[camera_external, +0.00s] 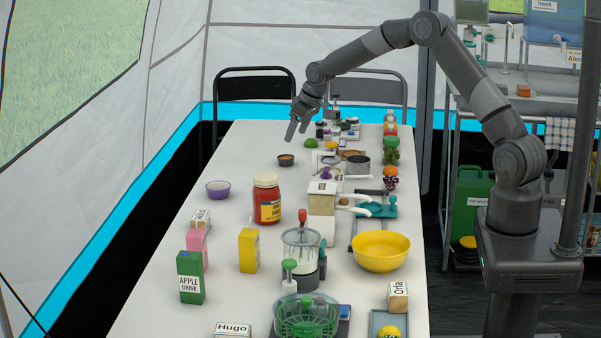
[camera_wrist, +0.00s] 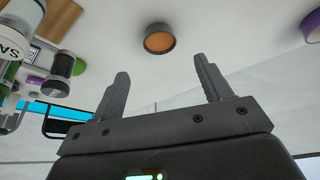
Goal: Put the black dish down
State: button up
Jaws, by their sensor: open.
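The black dish (camera_external: 285,160) is a small round bowl with orange-brown contents. It stands upright on the white table (camera_external: 225,155), left of the middle at the far half. In the wrist view the dish (camera_wrist: 158,38) lies beyond the fingertips, between their lines and apart from them. My gripper (camera_external: 296,130) is above the table, a little above and beside the dish. Its two fingers (camera_wrist: 160,68) are spread wide with nothing between them.
A green lime (camera_external: 311,143) and a dark pot (camera_external: 357,166) are to the dish's right. The table left of the dish is clear. Chairs (camera_external: 255,84) stand behind the far end.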

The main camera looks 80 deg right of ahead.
jog(key=s+a+r+n, duration=0.1)
jog(key=s+a+r, duration=0.3)
jog(key=a+r, duration=0.4)
jog(key=s+a+r+n, duration=0.1)
jog(key=s+a+r, duration=0.3)
jog(key=a+r, duration=0.45)
jog(key=s+a+r+n, duration=0.1)
jog(key=s+a+r, duration=0.35)
jog(key=a, duration=0.65)
jog(key=s+a, duration=0.5)
jog(key=s, duration=0.3)
jog(key=s+a+n+t+y, duration=0.1)
jog(key=s+a, duration=0.4)
jog(key=s, duration=0.3)
jog(key=s+a, duration=0.6)
jog(key=s, duration=0.2)
jog(key=shift+s+r+y, duration=0.35)
jog(key=shift+s+y, duration=0.05)
